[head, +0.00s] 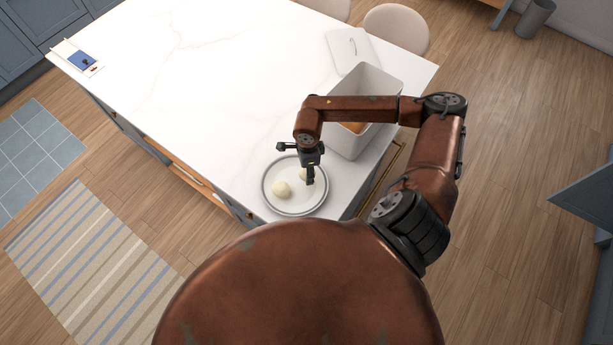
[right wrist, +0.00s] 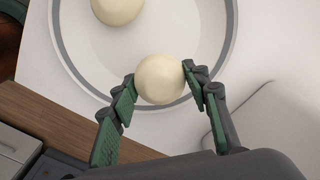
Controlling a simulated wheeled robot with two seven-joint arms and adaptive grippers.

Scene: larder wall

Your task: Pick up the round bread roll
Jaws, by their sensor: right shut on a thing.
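Two smooth, round, cream-coloured rolls are at a white plate with a grey rim band (head: 267,203). One roll (head: 282,188) rests on the plate, and it also shows at the top edge of the right wrist view (right wrist: 117,9). The other roll (right wrist: 160,80) is between the fingers of my right gripper (right wrist: 159,77), which is shut on its two sides. In the head view this held roll (head: 303,174) is partly hidden by my right gripper (head: 307,174). I cannot tell whether it touches the plate. My left gripper is not in view.
A white open bin (head: 345,145) stands right behind the plate, with something orange-brown inside, partly hidden by my arm. A white lid (head: 352,50) lies behind it. A card with a blue picture (head: 82,60) is at the far left. The middle of the white counter (head: 215,75) is clear.

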